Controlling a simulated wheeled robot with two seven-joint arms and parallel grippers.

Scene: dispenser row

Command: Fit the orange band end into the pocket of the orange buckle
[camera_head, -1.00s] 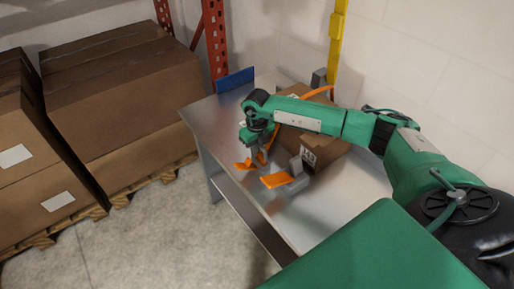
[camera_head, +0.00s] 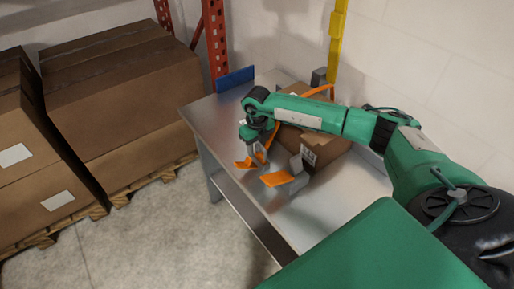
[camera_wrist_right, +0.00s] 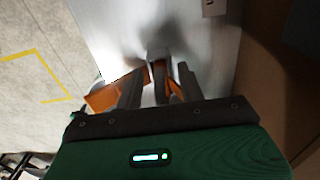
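My right gripper (camera_head: 259,153) is over the metal table, with its fingers around the orange band end (camera_head: 244,164), which sticks out to their left. In the right wrist view the fingers (camera_wrist_right: 160,85) stand a little apart with orange between them, and an orange flap (camera_wrist_right: 101,98) shows beyond the left finger. The orange band (camera_head: 318,91) runs over a cardboard box and down behind the gripper. The orange buckle (camera_head: 276,179) is on a grey block, just right of and nearer than the fingers. Its pocket cannot be made out. My left gripper is out of view.
A blue panel (camera_head: 235,79) stands at the table's far end. Large cartons on pallets (camera_head: 120,105) are at left, across open floor. A wall closes the right.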

